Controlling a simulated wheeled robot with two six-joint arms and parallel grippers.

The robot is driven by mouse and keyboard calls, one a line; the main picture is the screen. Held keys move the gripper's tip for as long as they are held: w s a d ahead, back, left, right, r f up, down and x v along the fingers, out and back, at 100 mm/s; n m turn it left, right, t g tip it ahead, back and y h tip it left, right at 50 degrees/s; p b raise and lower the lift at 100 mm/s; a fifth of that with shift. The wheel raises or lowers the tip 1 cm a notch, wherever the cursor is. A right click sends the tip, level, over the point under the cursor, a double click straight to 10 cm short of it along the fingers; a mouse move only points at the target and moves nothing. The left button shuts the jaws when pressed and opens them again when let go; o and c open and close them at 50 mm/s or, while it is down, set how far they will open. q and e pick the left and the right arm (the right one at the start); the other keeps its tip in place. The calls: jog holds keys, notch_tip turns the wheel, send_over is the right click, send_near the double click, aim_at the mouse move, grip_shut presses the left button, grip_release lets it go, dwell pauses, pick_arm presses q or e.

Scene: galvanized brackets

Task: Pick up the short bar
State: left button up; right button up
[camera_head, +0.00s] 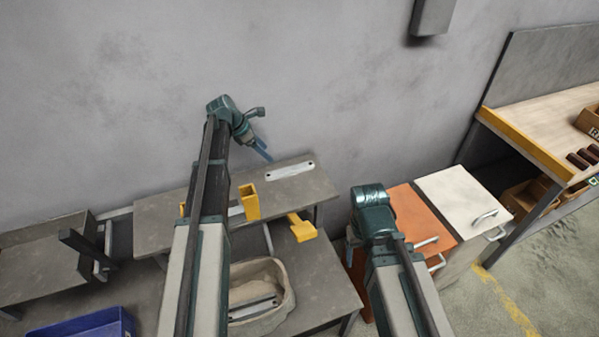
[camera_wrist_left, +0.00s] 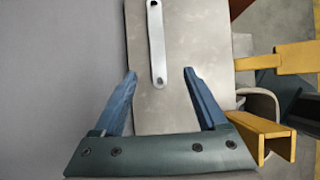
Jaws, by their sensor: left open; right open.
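The short bar (camera_head: 290,170) is a pale metal strip with rounded ends and a hole near each end. It lies flat on the raised grey shelf near the wall. In the left wrist view the bar (camera_wrist_left: 157,45) runs up the picture, its near end between the fingertips. My left gripper (camera_head: 265,153) is open and empty, just left of the bar and seemingly above it. Its two blue fingers (camera_wrist_left: 160,75) are spread on either side, not touching the bar. My right gripper (camera_head: 350,255) is mostly hidden behind its wrist, low beside the orange cabinet, away from the bar.
Yellow brackets (camera_head: 249,201) stand on and beside the shelf (camera_head: 160,230). A beige bin (camera_head: 285,300) with metal strips sits below. A blue crate (camera_head: 100,325) is at lower left. Orange (camera_head: 420,222) and white (camera_head: 460,200) drawer units stand right. The wall closes off the back.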

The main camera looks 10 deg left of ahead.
pick_arm(q)
jog(key=b, duration=0.7)
send_near(289, 169)
jog(key=f, duration=0.2)
jog(key=shift+s+d+f, duration=0.2)
jog(key=shift+s+f, duration=0.05)
jog(key=shift+f, duration=0.1)
jog(key=shift+d+f, duration=0.15)
jog(key=shift+w, duration=0.1)
jog(key=b+x, duration=0.2)
jog(key=w+b+x, duration=0.1)
jog(key=b+x, duration=0.1)
jog(key=x, duration=0.1)
jog(key=shift+d, duration=0.25)
grip_shut()
